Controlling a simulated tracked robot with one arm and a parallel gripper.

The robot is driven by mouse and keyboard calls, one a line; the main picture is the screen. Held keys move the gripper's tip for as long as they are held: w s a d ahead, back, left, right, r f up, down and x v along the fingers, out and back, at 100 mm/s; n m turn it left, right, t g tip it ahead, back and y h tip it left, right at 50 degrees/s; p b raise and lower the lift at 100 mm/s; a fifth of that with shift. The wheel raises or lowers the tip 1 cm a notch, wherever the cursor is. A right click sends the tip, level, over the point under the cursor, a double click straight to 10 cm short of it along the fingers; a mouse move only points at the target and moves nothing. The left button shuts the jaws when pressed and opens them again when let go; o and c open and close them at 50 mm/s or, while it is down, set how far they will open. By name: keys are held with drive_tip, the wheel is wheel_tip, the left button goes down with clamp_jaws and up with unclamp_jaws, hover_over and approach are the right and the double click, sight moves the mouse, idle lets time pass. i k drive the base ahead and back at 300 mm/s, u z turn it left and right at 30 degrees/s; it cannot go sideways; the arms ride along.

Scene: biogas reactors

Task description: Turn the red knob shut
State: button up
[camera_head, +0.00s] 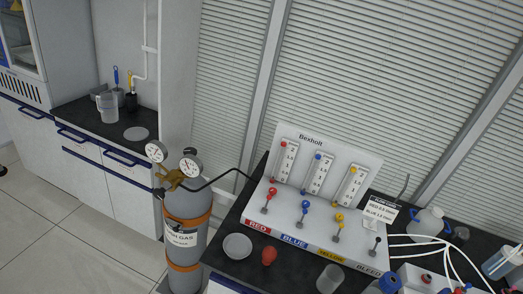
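The red knob (271,192) is on the white flow panel (322,148) marked "Bexholt", above the red "RED" label (258,224). It is small, and I cannot tell how far it is turned. Above it is a gauge tube (287,158) with a red ball near its top. A blue knob (305,206) and a yellow knob (339,218) sit to its right, each below its own gauge. My gripper does not show in this view, and nothing covers the red knob.
A grey gas cylinder (187,208) with two dials stands left of the panel, with a black hose to it. A white dish (237,246), a red bulb (269,255) and a beaker (330,278) stand in front. White tubes and bottles (426,221) crowd the right.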

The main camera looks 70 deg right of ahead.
sight(272, 191)
drive_tip(key=z, duration=0.55)
drive_tip(key=i, duration=1.1)
drive_tip(key=z, duration=0.9)
drive_tip(key=k, duration=0.65)
drive_tip(key=z, duration=0.2)
drive_tip(key=i, duration=0.75)
drive_tip(key=u, duration=0.15)
